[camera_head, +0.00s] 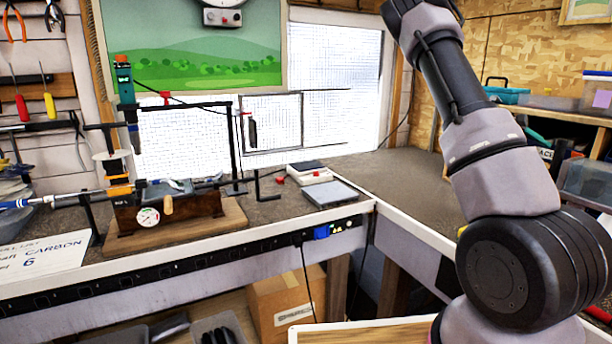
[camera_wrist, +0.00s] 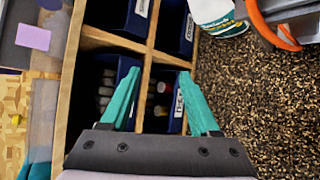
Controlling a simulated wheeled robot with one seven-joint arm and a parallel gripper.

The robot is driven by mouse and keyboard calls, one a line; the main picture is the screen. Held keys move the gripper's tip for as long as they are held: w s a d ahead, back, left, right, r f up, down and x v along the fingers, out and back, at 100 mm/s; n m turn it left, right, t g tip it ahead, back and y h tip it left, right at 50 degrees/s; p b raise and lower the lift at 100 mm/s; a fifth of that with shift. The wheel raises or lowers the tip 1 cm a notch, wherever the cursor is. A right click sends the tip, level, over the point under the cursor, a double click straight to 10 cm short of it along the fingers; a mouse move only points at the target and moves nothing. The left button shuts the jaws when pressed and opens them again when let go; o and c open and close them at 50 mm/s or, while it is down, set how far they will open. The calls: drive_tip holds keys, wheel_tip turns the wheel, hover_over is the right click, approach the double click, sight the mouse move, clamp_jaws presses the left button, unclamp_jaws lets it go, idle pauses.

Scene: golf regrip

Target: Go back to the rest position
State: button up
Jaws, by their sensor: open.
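My gripper (camera_wrist: 161,100) shows in the wrist view with its two teal fingers spread apart and nothing between them. It hangs over a wooden divided rack (camera_wrist: 142,49) with dark blue bins. Behind and between the fingers, a bin (camera_wrist: 170,105) holds several rolled or capped items. In the head view my arm rises on the right and bends up out of the top of the picture, so the gripper is not seen there.
A clamp rig (camera_head: 160,205) on a wooden board stands on the left bench, with a club shaft across it. A shelf (camera_head: 560,115) with boxes is at right.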

drive_tip(key=s+a+r+m+t+y, duration=0.25)
drive_tip(key=a+y, duration=0.25)
drive_tip(key=a, duration=0.7)
drive_tip(key=s+a+r+m+t+y, duration=0.2)
drive_tip(key=s+a+m+t+y, duration=0.15)
drive_tip(key=a, duration=0.95)
drive_tip(key=s+a+r+t+y, duration=0.1)
drive_tip(key=s+a+r+y, duration=0.1)
drive_tip(key=a, duration=0.5)
drive_tip(key=s+a+r+t+y, duration=0.1)
drive_tip(key=s+a+r+t, duration=0.1)
drive_tip(key=s+a, duration=0.5)
drive_tip(key=s+a+r+t+y, duration=0.1)
drive_tip(key=s+a+r, duration=0.3)
drive_tip(key=a, duration=0.4)
drive_tip(key=shift+s+r+y, duration=0.35)
drive_tip(key=shift+y, duration=0.5)
